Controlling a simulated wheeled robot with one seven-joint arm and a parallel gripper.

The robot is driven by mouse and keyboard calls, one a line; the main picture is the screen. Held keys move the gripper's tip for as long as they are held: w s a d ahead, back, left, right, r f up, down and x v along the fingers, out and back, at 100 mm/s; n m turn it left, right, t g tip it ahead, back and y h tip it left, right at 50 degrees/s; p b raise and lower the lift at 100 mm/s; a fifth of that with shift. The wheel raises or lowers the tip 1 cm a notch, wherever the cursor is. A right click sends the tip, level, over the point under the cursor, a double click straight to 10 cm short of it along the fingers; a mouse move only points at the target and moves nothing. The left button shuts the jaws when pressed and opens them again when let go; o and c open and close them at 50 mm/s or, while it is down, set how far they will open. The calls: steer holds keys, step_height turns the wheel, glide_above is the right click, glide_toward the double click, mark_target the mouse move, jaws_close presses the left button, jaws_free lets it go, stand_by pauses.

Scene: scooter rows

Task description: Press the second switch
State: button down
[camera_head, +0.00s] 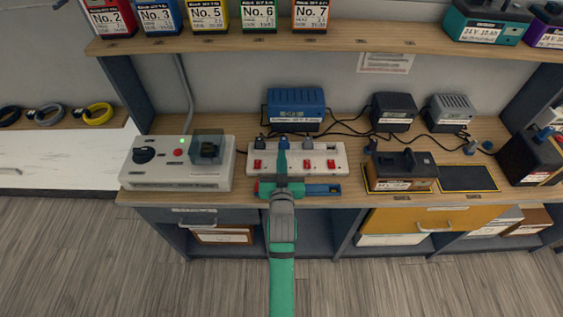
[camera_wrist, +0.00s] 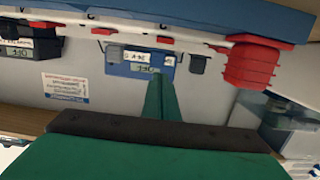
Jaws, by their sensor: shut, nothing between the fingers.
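The white power strip (camera_head: 341,158) lies on the bench with a row of red rocker switches and plugs behind them. The first switch (camera_head: 258,164) from the left and two on the right, the third (camera_head: 308,164) and fourth (camera_head: 331,164), show in the head view. My gripper (camera_head: 282,153) covers the second there. In the wrist view, which looks upside down, the second switch (camera_wrist: 165,40) shows just above my gripper (camera_wrist: 157,78). The green fingers are together and empty, pointing at the strip. Contact with the switch cannot be told.
A blue tool with a red end (camera_head: 322,189) lies in front of the strip. A grey control box (camera_head: 178,176) stands left. A blue charger (camera_head: 296,106) and dark chargers (camera_head: 394,110) stand behind. A brown-topped device (camera_head: 401,170) sits right. A shelf (camera_head: 350,45) overhangs the bench.

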steer(key=s+r, duration=0.3)
steer(key=s, duration=0.5)
steer(key=shift+s, duration=0.15)
steer(key=s+f, duration=0.4)
steer(key=s, duration=0.6)
steer(key=s+f, duration=0.4)
steer(key=s, duration=0.5)
steer(key=s+r+g, duration=0.1)
steer(key=s+r, duration=0.1)
steer(key=s, duration=1.6)
steer(key=shift+r, duration=0.35)
